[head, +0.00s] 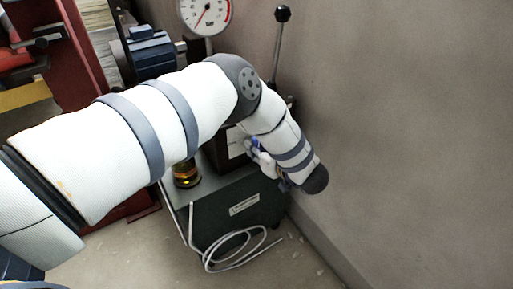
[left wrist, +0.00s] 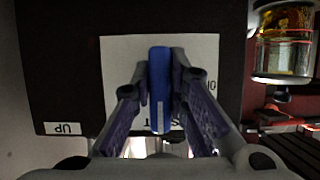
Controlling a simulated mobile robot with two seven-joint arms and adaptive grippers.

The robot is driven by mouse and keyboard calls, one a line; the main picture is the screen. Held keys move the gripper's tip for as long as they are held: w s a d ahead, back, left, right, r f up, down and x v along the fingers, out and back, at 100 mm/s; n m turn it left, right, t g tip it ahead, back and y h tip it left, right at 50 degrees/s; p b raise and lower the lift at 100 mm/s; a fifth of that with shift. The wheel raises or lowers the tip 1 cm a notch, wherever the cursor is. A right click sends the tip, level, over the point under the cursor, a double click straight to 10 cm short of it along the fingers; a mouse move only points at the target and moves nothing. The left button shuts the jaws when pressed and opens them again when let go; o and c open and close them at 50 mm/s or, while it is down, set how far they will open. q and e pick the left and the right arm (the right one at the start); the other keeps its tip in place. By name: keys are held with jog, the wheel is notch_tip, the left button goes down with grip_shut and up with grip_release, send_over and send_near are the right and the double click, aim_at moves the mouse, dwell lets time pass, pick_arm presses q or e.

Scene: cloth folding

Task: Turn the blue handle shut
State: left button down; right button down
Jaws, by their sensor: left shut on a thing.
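The blue handle (left wrist: 159,90) stands upright in the left wrist view, in front of a white label plate (left wrist: 118,62) on a dark box. My left gripper (left wrist: 160,78) has one finger on each side of the handle and is shut on it. In the head view my left gripper (head: 254,150) is at the dark box, partly hidden by my own forearm, and only a small bit of blue shows there. The label's lettering is upside down and partly covered by the fingers. My right gripper is not in view.
An amber glass jar (head: 187,174) stands left of the box. A green cabinet (head: 240,209) is below, with a pale hose (head: 238,250) coiled in front. A gauge (head: 206,14) and a black-knobbed lever (head: 279,38) rise behind. The wall (head: 410,130) is close on the right.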

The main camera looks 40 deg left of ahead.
pick_arm(q)
jog(key=c, duration=1.6)
grip_release()
jog(key=shift+o, duration=0.2)
jog(key=v, duration=1.2)
